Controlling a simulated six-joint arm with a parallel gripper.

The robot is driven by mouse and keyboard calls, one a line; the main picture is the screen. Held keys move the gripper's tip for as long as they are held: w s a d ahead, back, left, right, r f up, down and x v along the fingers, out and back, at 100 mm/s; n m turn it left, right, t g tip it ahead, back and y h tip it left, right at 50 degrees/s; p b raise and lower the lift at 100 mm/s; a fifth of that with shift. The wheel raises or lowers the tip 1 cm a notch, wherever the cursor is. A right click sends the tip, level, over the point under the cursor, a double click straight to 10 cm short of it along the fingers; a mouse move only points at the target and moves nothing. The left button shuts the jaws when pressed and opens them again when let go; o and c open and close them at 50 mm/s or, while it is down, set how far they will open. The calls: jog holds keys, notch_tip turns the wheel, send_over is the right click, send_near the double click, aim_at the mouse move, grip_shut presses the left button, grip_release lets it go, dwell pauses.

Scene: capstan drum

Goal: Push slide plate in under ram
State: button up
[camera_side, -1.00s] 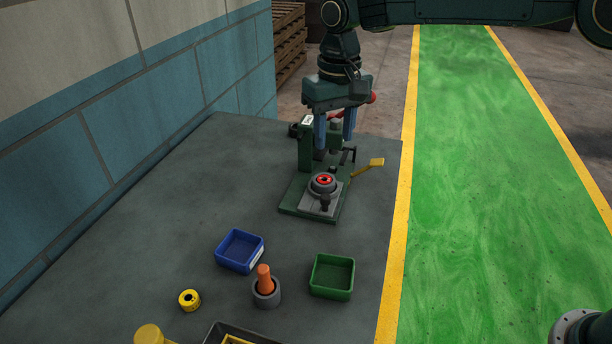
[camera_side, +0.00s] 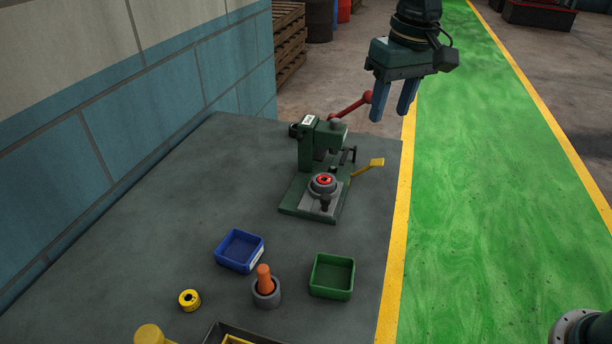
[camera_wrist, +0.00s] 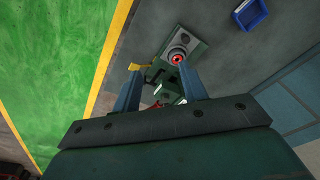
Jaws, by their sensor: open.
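The green press (camera_side: 318,146) stands on the grey table, its ram head (camera_side: 331,137) at the top and a red-knobbed lever (camera_side: 350,107) rising to the right. The grey slide plate (camera_side: 318,203) sticks out at the front of the press base, clear of the ram, and also shows in the wrist view (camera_wrist: 183,38). It carries a round grey drum with a red ring (camera_side: 323,182). My gripper (camera_side: 393,112) is open and empty, above and right of the press. Its blue fingers also show in the wrist view (camera_wrist: 158,95), apart from each other.
A yellow-ended handle (camera_side: 375,163) juts out right of the press. A blue tray (camera_side: 240,250), a green tray (camera_side: 332,277), a grey cup with an orange peg (camera_side: 265,285) and a yellow ring (camera_side: 189,299) stand in front. The table left of the press is clear.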

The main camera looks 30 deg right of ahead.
jog(key=shift+s+d+r, duration=0.3)
jog(key=shift+s+d, duration=0.05)
jog(key=shift+s, duration=0.1)
jog(key=shift+w, duration=0.1)
jog(key=g, duration=0.2)
send_over(326, 196)
notch_tip(326, 196, down, 8)
jog(key=shift+f, duration=0.2)
jog(key=shift+f, duration=6.85)
jog(key=shift+c, duration=0.4)
